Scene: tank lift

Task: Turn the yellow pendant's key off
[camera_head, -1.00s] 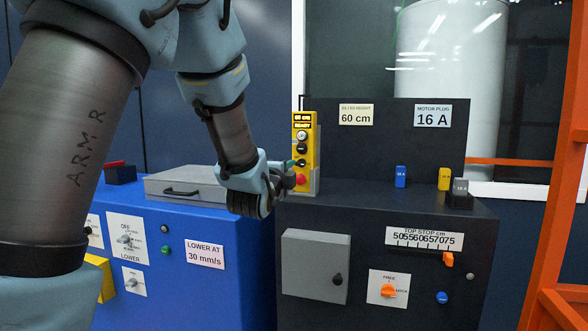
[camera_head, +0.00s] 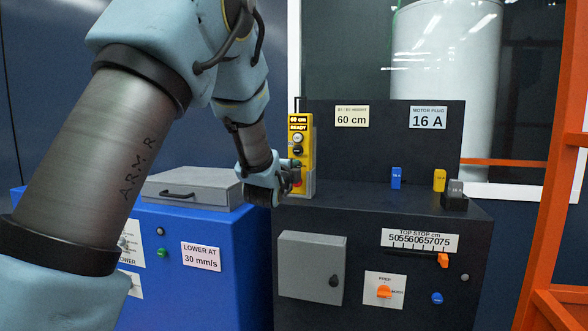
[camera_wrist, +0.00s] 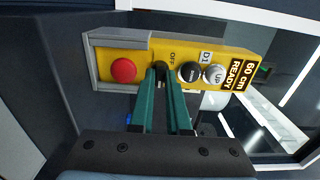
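The yellow pendant (camera_head: 299,130) stands upright on the dark cabinet, in a grey holder. Its display reads 60 cm READY. In the wrist view the pendant (camera_wrist: 135,56) lies sideways, with a red button (camera_wrist: 123,70), a black key knob (camera_wrist: 160,66) by an OFF label, and black and white UP buttons beyond. My gripper (camera_wrist: 161,78) has its two teal fingers at the key knob, one on each side. The fingers partly hide the knob, and whether they touch it is not clear. In the head view my gripper (camera_head: 287,172) is at the pendant's lower front.
A grey lidded box (camera_head: 195,187) lies on the blue cabinet (camera_head: 190,285) to the left. Blue, yellow and grey plugs stand on the dark cabinet (camera_head: 360,220) to the right. An orange frame (camera_head: 550,200) rises at the right edge.

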